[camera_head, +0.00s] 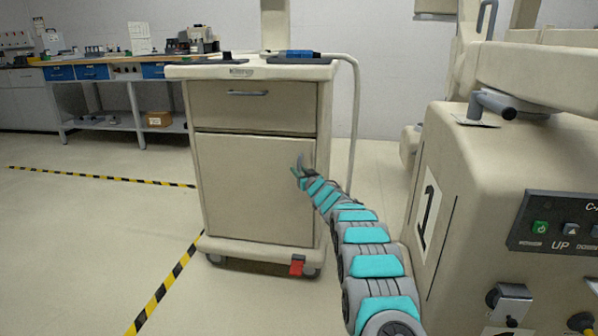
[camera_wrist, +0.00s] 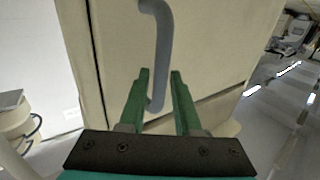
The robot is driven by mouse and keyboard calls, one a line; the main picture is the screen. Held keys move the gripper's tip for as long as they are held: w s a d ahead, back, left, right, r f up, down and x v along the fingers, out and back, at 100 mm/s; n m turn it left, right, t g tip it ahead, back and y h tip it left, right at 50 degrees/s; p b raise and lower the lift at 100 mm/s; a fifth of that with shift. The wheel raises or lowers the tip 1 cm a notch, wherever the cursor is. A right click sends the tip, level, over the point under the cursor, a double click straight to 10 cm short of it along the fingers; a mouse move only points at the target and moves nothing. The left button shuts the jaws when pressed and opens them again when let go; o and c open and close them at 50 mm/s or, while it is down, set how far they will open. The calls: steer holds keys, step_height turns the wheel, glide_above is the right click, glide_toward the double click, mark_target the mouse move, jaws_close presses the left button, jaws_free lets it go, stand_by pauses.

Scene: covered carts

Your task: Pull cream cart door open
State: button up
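The cream cart (camera_head: 194,160) stands ahead in the head view. Its lower door (camera_head: 245,190) looks closed, flush with the front. My gripper (camera_head: 300,169) is at the upper right part of this door. In the wrist view, the door's vertical grey bar handle (camera_wrist: 164,48) runs down between the two green fingers of my gripper (camera_wrist: 159,76). The fingers are apart, one on each side of the handle's lower part. I cannot tell whether either finger touches it. In the head view the handle is mostly hidden by my gripper.
A drawer with a grey handle (camera_head: 248,93) sits above the door. A large cream machine (camera_head: 480,160) stands close on the right. A workbench (camera_head: 100,80) is at the back left. The floor left of the cart is clear, with yellow-black tape (camera_head: 165,284).

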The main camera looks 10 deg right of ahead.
jaws_close()
stand_by(1.5)
